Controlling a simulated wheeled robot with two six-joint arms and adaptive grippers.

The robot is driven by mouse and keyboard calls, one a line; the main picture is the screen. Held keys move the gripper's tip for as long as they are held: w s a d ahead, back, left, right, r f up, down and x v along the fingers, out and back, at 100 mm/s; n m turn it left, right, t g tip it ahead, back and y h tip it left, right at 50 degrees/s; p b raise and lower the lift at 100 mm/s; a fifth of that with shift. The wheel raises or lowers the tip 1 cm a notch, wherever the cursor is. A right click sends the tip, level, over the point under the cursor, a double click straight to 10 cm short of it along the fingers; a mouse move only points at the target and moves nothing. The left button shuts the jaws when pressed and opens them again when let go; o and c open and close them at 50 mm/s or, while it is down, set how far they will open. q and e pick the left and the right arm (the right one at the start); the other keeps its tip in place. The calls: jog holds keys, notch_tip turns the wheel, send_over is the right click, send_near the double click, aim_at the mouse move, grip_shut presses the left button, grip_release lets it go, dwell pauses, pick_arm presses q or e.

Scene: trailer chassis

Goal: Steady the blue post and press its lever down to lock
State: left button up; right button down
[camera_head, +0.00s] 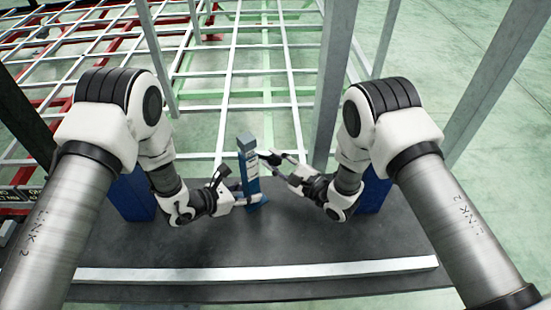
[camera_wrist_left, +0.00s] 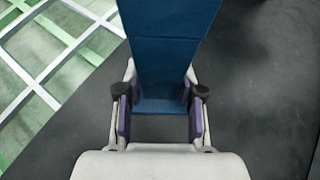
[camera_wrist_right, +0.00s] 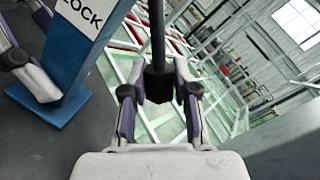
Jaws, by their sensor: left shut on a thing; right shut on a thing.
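The blue post (camera_head: 250,172) stands upright on the dark deck, with a grey top and white labels on its side. My left gripper (camera_head: 248,199) is shut on the post low down; in the left wrist view one finger lies on each side of the blue post (camera_wrist_left: 166,50), just above its base. My right gripper (camera_head: 276,166) is to the right of the post. In the right wrist view it is shut on the black lever (camera_wrist_right: 158,35), near its thick end (camera_wrist_right: 159,84). There the post (camera_wrist_right: 68,55) shows at the left, its label partly cut off and reading "LOCK".
The dark deck (camera_head: 200,245) is clear in front of the post, with a white bar (camera_head: 250,273) along its near edge. Grey uprights (camera_head: 334,85) stand behind. A white frame grid (camera_head: 230,80) lies beyond. Blue blocks (camera_head: 131,196) stand at both sides, partly behind my arms.

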jog(key=c, duration=0.8)
grip_release()
jog(key=shift+c, duration=0.2)
jog(key=v, duration=1.2)
jog(key=shift+f, duration=0.1)
pick_arm(q)
jog(key=o, duration=1.1)
